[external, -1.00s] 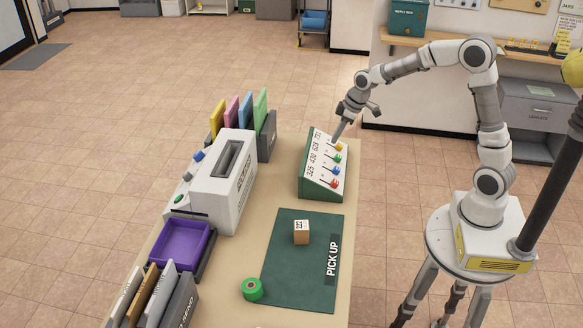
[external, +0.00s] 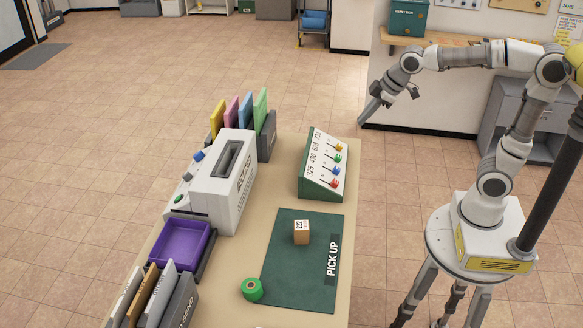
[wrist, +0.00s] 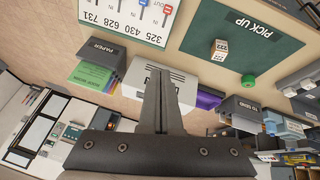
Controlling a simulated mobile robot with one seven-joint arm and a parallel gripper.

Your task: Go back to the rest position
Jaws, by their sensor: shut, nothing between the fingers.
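My gripper (external: 368,115) is raised in the air beyond the back right corner of the table (external: 262,185), clear of everything in the external view. Its fingers are together and hold nothing; the closed fingers also show in the wrist view (wrist: 160,90). The green sloped panel (external: 323,170) with coloured knobs stands on the table, below and left of my gripper. A small brown box (external: 301,232) sits on the dark green "PICK UP" mat (external: 300,275).
A white machine (external: 222,190), a purple tray (external: 180,243), coloured folders (external: 240,115) and a green tape roll (external: 252,289) are on the table. A wall shelf (external: 430,42) and a grey cabinet (external: 525,110) stand behind my arm. The floor left of the table is open.

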